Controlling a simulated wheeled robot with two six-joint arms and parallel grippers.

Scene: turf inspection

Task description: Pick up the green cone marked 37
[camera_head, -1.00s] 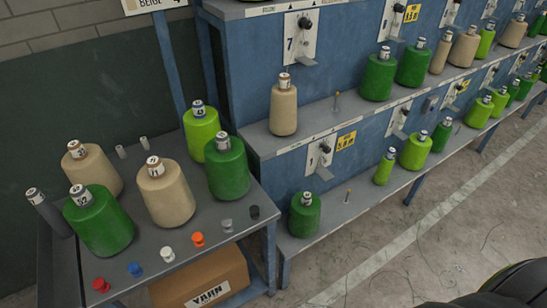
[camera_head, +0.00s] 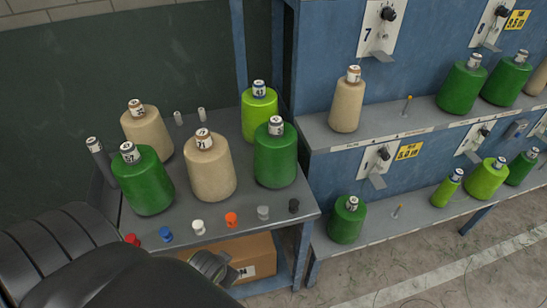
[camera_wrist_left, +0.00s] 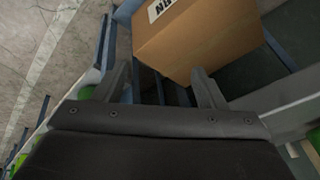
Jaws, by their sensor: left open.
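The green cone whose label appears to read 37 (camera_head: 143,182) stands upright at the left front of the grey table, with a white top label. Another dark green cone (camera_head: 275,158) stands at the table's right, its number unclear. My left arm enters from the lower left in the head view, below and in front of the cones. In the left wrist view my left gripper (camera_wrist_left: 160,70) is open, with nothing between its fingers, facing the cardboard box. The cone marked 37 is not identifiable in that view. My right gripper is not in view.
Two beige cones (camera_head: 209,168) (camera_head: 146,132) and a light green cone (camera_head: 259,112) share the grey table (camera_head: 235,205). Several small coloured pegs line its front edge. A cardboard box (camera_head: 262,257) sits below. A blue rack (camera_head: 340,237) with more cones stands at right.

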